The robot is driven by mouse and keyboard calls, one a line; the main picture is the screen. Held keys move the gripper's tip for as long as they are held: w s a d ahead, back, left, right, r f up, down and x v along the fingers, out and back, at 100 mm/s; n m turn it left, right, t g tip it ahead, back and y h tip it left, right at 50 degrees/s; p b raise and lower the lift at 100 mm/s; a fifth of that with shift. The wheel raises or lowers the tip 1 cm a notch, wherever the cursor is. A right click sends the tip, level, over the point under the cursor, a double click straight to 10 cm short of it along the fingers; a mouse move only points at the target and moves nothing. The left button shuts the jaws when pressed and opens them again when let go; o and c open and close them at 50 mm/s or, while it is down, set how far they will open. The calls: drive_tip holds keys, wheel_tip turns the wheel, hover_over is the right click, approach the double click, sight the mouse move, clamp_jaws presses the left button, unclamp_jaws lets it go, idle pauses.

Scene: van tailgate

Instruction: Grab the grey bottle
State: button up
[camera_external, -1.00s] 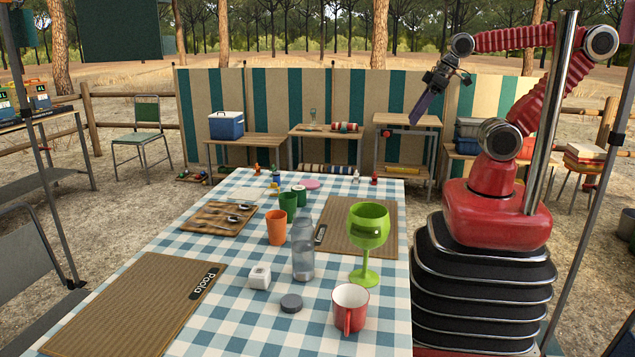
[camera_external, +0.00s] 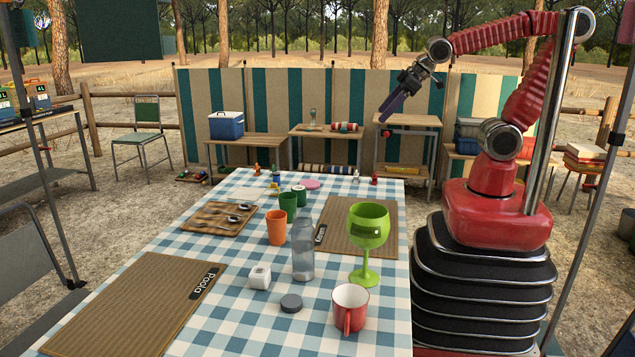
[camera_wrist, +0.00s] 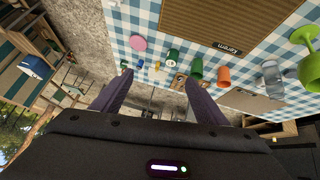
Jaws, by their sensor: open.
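The grey bottle (camera_external: 303,252) is translucent and stands upright on the checked table, between the orange cup and the green goblet. It also shows in the wrist view (camera_wrist: 272,76), at the right. My gripper (camera_external: 386,115) is raised in the air beyond the far right part of the table, well away from the bottle and higher than it. In the wrist view its two purple fingers (camera_wrist: 157,77) are spread apart with nothing between them.
Around the bottle stand an orange cup (camera_external: 277,228), a green goblet (camera_external: 369,228), a white cube-like item (camera_external: 260,277), a dark grey lid (camera_external: 291,303) and a red mug (camera_external: 350,310). Woven mats (camera_external: 130,310) and a wooden tray (camera_external: 218,217) lie on the table (camera_external: 235,325).

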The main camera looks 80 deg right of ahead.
sight(311, 244)
drive_tip(key=w+a+f+n+t, duration=0.2)
drive_tip(key=w+a+n, duration=0.1)
drive_tip(key=w, duration=1.1)
drive_tip(key=w+a+f+n+t+y, duration=0.1)
drive_tip(key=w+a+f+n+y, duration=0.35)
drive_tip(key=w+a, duration=0.4)
drive_tip(key=s+a+f+n+g+y, duration=0.3)
drive_tip(key=a+f+y, duration=0.2)
drive_tip(key=a+f, duration=0.5)
drive_tip(key=s+a+f+n+g+y, duration=0.3)
drive_tip(key=s+a+f+g+y, duration=0.1)
drive_tip(key=a+f, duration=0.5)
drive_tip(key=shift+s+a+f+n+y, duration=0.15)
drive_tip(key=shift+a+f+n+y, duration=0.25)
drive_tip(key=shift+a, duration=0.7)
drive_tip(key=shift+x, duration=4.25)
drive_tip(key=shift+a, duration=0.1)
